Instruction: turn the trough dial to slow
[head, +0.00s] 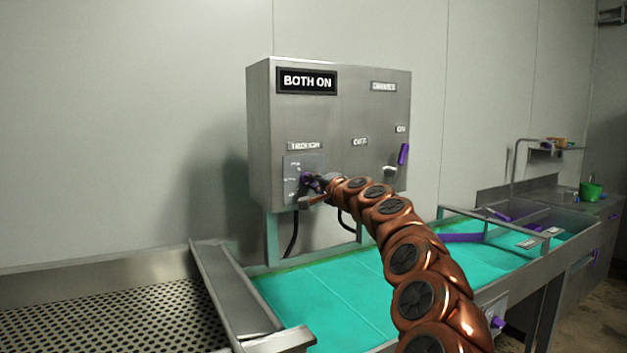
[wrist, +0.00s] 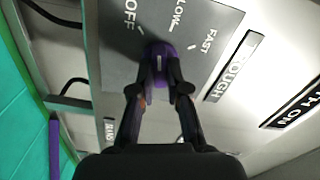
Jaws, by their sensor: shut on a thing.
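The trough dial is a purple knob (wrist: 158,50) on a dark grey plate (wrist: 205,62) marked OFF, SLOW (partly cut off) and FAST in the wrist view. In the head view the plate (head: 292,167) is at the lower left of the steel control box (head: 330,120), under the TROUGH label (head: 304,146). My gripper (wrist: 161,80) is shut on the knob, one finger on each side. It also shows in the head view (head: 316,184), reaching the knob from the right. The fingers hide part of the knob, and I cannot tell which mark it points to.
A purple-handled lever (head: 403,154) sits on the box's right side, near ON and OFF labels. A BOTH ON sign (head: 307,81) is at the top left. Below is a trough of turquoise water (head: 325,300). A perforated metal tray (head: 110,320) lies at left; a sink and green cup (head: 591,191) at right.

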